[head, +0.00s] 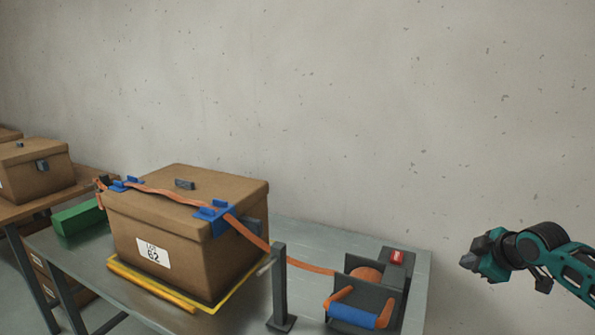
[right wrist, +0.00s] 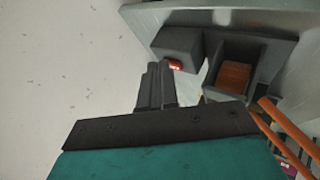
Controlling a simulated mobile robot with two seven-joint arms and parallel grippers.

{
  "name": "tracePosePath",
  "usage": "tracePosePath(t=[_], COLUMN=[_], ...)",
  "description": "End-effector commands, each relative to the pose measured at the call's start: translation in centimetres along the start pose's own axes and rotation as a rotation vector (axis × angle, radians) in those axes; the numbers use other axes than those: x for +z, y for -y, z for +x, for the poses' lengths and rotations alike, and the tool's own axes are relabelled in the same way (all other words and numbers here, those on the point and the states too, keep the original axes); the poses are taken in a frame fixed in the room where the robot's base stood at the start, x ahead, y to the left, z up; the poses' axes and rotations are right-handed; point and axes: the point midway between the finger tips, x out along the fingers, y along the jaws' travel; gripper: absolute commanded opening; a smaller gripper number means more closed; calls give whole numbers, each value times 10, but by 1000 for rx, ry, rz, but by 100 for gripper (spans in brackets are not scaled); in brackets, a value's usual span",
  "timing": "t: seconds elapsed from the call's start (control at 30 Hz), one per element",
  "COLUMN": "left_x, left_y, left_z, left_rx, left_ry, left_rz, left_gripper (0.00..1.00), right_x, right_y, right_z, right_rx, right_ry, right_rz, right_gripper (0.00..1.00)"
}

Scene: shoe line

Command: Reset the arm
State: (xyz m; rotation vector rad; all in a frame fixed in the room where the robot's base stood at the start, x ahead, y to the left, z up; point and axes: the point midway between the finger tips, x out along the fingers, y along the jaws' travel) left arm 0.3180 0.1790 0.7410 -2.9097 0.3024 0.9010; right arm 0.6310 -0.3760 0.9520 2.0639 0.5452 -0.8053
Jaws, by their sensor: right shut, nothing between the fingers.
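My right gripper (head: 468,262) is at the right of the head view, off the table's right end and apart from everything. Its fingers are shut together and empty, and they also show in the right wrist view (right wrist: 155,80). My left gripper is in neither view. A brown box (head: 185,235) labelled LOT 62 stands on the grey table (head: 230,320). An orange strap (head: 165,193) runs over its lid through blue guides (head: 213,215) and on to a reel unit (head: 365,293) with a blue-gripped crank (head: 353,316).
A grey block with a red button (head: 397,257) stands behind the reel, and it also shows in the right wrist view (right wrist: 174,66). A grey post (head: 279,288) stands between box and reel. A green block (head: 78,218) and another brown box (head: 35,168) are at the left. The wall is behind.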

Motion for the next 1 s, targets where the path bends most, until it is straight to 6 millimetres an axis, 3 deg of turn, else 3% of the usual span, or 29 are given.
tracePosePath(t=[0.07, 0.1, 0.2, 0.37, 0.53, 0.77, 1.0], left_x=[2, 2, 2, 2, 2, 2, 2], left_y=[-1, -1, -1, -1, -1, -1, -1], left_z=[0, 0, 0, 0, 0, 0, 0], left_rx=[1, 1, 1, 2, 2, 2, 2], left_ry=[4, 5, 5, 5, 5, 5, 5], left_rz=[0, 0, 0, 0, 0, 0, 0], left_gripper=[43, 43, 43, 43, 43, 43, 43], right_x=[32, 34, 45, 67, 95, 129, 152], right_y=[-20, -3, 21, 60, 113, 187, 250], right_z=[-15, -6, 2, 11, 14, -1, -34], right_rx=[36, 24, 28, 37, 50, 60, 53], right_ry=[55, 52, 57, 64, 62, 39, -2], right_rz=[2, 2, 8, 16, 25, 31, 28], right_gripper=[0, 0, 0, 0, 0, 0, 0])
